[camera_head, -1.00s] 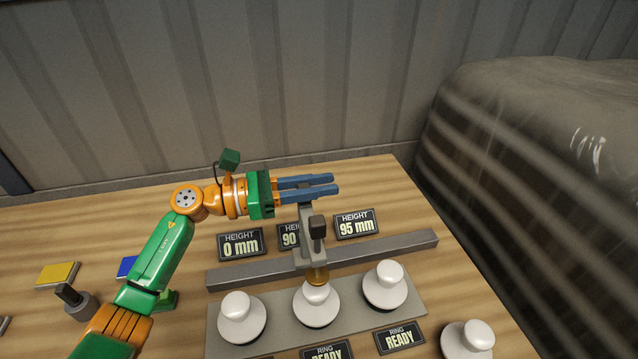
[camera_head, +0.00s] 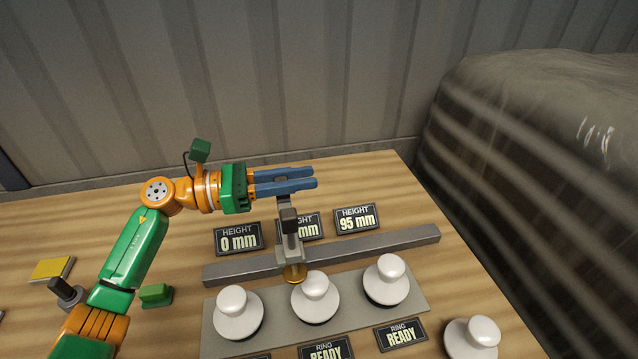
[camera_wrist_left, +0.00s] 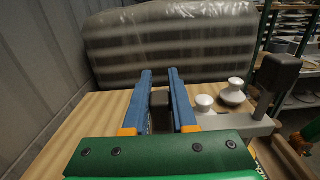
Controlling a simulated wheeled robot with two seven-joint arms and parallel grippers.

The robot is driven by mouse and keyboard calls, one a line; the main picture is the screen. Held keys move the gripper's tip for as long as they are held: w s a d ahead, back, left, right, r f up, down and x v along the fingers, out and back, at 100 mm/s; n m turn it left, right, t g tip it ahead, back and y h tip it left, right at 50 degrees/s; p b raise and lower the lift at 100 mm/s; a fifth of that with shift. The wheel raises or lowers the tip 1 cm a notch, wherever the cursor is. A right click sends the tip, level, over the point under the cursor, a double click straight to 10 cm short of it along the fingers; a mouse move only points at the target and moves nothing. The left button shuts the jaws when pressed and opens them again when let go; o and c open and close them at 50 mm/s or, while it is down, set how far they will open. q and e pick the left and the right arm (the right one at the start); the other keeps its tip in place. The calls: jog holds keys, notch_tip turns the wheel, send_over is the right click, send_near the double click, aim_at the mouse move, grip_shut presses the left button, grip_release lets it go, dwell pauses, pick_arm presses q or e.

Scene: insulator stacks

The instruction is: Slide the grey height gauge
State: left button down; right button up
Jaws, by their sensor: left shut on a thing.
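The grey height gauge (camera_head: 291,246) stands upright on a long grey rail (camera_head: 385,243), with a dark block on its upper part and a brass disc (camera_head: 294,274) low at its front. The disc is between the left and middle white insulators, close to the middle one. My left gripper (camera_head: 314,178) reaches in from the left at the gauge's top, behind the dark block. In the left wrist view its blue fingers (camera_wrist_left: 160,78) are shut on a dark post (camera_wrist_left: 160,108) of the gauge. My right gripper is not in view.
White insulators (camera_head: 238,313), (camera_head: 315,298) and (camera_head: 386,281) stand on a grey plate (camera_head: 415,303); another insulator (camera_head: 471,338) is at front right. Height signs read 0 mm (camera_head: 238,239) and 95 mm (camera_head: 357,219); a middle one is partly covered. A wrapped bulk (camera_head: 540,150) stands right of the table.

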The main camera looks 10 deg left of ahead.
pick_arm(q)
jog(key=b+v, duration=0.5)
jog(key=v, duration=0.6)
jog(key=shift+b, duration=0.3)
jog(key=c, duration=0.7)
grip_release()
jog(key=b+v, duration=0.2)
jog(key=v, duration=0.5)
jog(key=shift+b, duration=0.3)
